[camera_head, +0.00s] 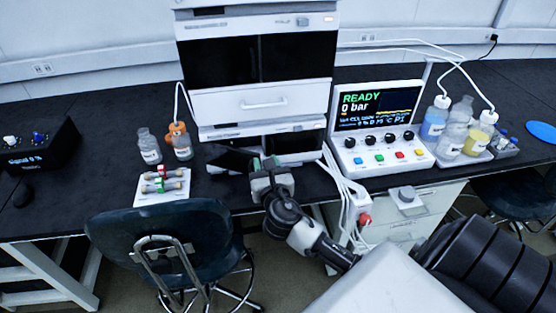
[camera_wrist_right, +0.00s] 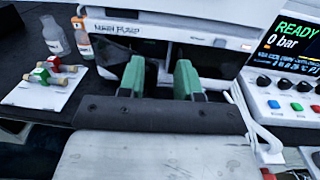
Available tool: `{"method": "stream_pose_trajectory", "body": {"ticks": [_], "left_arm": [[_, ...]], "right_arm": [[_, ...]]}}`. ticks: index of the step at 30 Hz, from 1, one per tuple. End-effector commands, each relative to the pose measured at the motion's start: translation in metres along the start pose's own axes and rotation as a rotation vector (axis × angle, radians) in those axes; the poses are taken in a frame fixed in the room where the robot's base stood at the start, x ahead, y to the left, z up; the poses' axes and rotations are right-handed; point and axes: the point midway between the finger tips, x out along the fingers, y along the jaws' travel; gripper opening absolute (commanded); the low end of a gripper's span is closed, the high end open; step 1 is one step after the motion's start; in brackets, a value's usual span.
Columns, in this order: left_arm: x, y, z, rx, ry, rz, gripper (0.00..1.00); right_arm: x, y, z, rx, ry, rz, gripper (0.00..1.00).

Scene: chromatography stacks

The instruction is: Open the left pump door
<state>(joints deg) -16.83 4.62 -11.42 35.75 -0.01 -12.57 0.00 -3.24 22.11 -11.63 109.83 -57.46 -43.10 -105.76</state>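The pump (camera_head: 262,128) is the bottom unit of the white instrument stack; its label shows in the wrist view on the white front (camera_wrist_right: 170,29). Its left door (camera_head: 231,158) is a dark panel that appears to stand out at an angle from the front. The right door (camera_head: 297,143) looks flush with the front. My right gripper (camera_head: 264,163) is in front of the pump, near the door's right side. In the wrist view its two green fingers (camera_wrist_right: 160,80) are apart, with nothing clearly held between them. They hide part of the pump front. My left gripper is not in view.
A white tray with small vials (camera_head: 163,188) and two bottles (camera_head: 164,143) stand left of the pump. A control box (camera_head: 380,128) reading READY and hanging cables (camera_head: 335,175) are to the right. A chair (camera_head: 165,235) stands before the bench.

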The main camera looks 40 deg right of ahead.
Motion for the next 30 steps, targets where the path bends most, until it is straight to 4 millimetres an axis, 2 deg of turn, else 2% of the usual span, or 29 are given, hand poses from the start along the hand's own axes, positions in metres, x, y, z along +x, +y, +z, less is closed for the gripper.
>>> {"method": "stream_pose_trajectory", "body": {"ticks": [3,6,15,20,23,30], "left_arm": [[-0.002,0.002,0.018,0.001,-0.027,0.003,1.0],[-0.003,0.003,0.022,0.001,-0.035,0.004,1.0],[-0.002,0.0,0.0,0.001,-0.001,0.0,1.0],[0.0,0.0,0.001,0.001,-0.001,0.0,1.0],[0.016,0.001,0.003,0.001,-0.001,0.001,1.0],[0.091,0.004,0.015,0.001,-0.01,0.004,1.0]], "right_arm": [[-0.01,-0.015,0.009,-0.001,0.002,0.001,0.34],[-0.015,-0.023,0.014,0.0,0.003,0.001,0.34],[-0.019,-0.028,0.017,0.003,0.007,0.002,0.34],[-0.019,-0.028,0.015,0.004,0.007,0.001,0.34],[-0.018,-0.023,-0.001,0.009,0.004,-0.02,0.34],[-0.015,0.011,-0.07,0.019,-0.006,-0.153,0.34]]}}
